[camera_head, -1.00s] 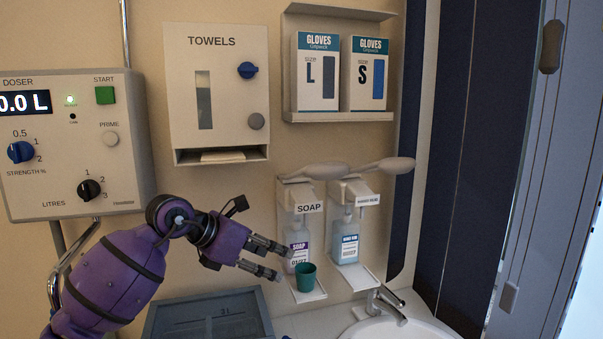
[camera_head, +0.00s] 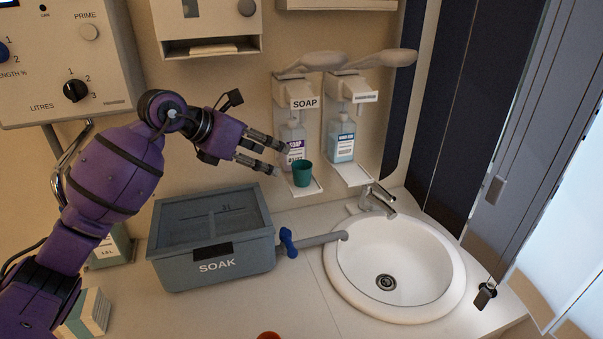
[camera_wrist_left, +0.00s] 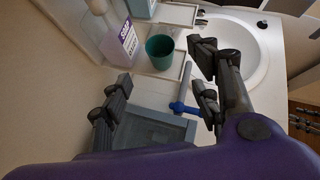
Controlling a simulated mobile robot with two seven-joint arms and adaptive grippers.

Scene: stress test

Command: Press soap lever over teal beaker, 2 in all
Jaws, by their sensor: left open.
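The soap dispenser, labelled SOAP, hangs on the wall with a long grey lever (camera_head: 318,62) on top and a soap bottle (camera_head: 293,141) below. The teal beaker (camera_head: 303,174) stands upright on the small tray (camera_head: 309,191) under this dispenser. In the left wrist view the beaker (camera_wrist_left: 160,52) stands beside the soap bottle (camera_wrist_left: 122,42). My left gripper (camera_head: 281,159) is open and empty, just left of the beaker and below the lever. I cannot tell whether it touches the bottle. My right gripper is not in view.
A second dispenser with a blue-labelled bottle (camera_head: 341,142) and its own lever (camera_head: 388,58) hangs right of the soap. A grey SOAK tub (camera_head: 213,265) with a blue-handled valve (camera_head: 288,242) stands on the counter below. The sink (camera_head: 440,262) lies to the right.

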